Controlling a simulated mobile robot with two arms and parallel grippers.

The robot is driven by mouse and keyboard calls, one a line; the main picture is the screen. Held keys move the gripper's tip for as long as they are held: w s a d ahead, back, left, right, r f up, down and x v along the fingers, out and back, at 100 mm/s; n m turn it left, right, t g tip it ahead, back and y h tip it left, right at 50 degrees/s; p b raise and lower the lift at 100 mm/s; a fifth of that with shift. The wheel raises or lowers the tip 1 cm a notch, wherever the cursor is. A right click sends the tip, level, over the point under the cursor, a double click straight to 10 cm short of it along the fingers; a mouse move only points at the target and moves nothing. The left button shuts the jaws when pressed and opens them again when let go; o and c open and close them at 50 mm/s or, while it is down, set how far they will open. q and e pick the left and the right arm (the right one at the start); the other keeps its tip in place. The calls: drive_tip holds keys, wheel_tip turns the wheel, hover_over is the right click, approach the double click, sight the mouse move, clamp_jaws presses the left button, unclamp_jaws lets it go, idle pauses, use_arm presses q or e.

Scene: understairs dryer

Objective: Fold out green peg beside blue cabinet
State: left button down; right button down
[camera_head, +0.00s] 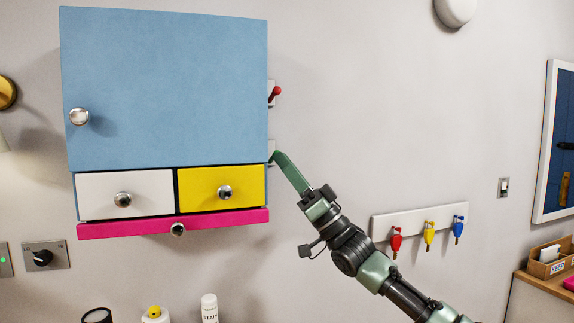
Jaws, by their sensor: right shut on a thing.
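The blue cabinet (165,85) hangs on the wall at the left. Just beside its right side, low down, a green peg (288,168) sticks out from a small pale plate mostly hidden by the cabinet. The peg slants down and to the right, away from the cabinet. My right gripper (307,194) comes up from the lower right and is shut on the outer end of the green peg. My left gripper is not in view.
A red peg (275,93) on a pale plate is above the green one. White (125,190) and yellow (222,188) drawers and a pink drawer (180,223) are below the cabinet door. A key rack (418,220) is on the wall behind my right arm. Bottles stand below.

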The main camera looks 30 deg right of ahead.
drive_tip(key=shift+w+d+f+h, duration=0.1)
drive_tip(key=shift+w+d+h, duration=0.1)
drive_tip(key=shift+h, duration=0.3)
